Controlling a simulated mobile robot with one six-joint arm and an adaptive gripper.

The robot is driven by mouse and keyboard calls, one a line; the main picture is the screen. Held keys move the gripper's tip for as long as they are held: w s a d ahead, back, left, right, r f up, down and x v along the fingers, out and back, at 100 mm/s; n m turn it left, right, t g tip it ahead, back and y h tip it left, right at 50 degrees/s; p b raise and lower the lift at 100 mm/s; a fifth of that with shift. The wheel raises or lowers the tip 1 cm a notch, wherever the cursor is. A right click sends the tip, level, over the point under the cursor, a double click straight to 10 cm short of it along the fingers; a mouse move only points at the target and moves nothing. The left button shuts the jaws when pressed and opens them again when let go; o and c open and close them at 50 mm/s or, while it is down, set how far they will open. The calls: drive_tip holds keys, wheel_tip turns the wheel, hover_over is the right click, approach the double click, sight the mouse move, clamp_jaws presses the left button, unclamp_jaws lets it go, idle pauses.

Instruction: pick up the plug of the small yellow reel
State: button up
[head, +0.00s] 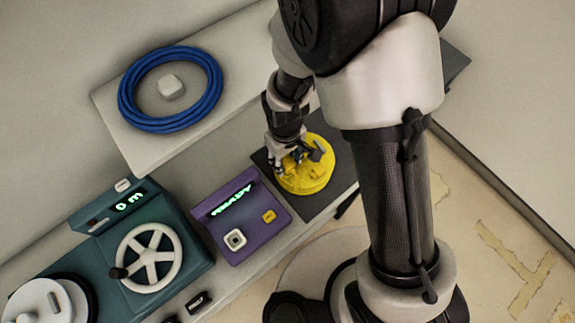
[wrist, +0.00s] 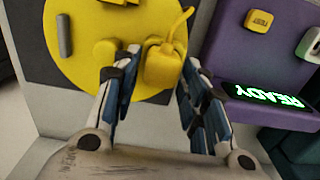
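The small yellow reel (head: 310,183) lies flat on a dark mat (head: 322,208) in the head view, partly hidden by my gripper (head: 287,152). In the wrist view the reel (wrist: 78,15) fills the upper left, with a grey handle peg (wrist: 65,36) and a round hub (wrist: 105,52). The yellow plug (wrist: 163,68), a blocky piece with a cable looping from its top, sits near the reel's right edge. My gripper (wrist: 160,58) is open, one finger on each side of the plug. I cannot tell whether either finger touches it.
A purple box (head: 243,215) with a lit READY display stands left of the reel, close to my gripper. A teal machine (head: 185,250) with a white handwheel is farther left. A blue cable coil (head: 130,98) lies on the grey shelf (head: 140,152) behind.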

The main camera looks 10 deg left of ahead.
drive_tip(key=shift+c, duration=0.6)
drive_tip(key=c, duration=0.7)
drive_tip(key=shift+r, duration=0.15)
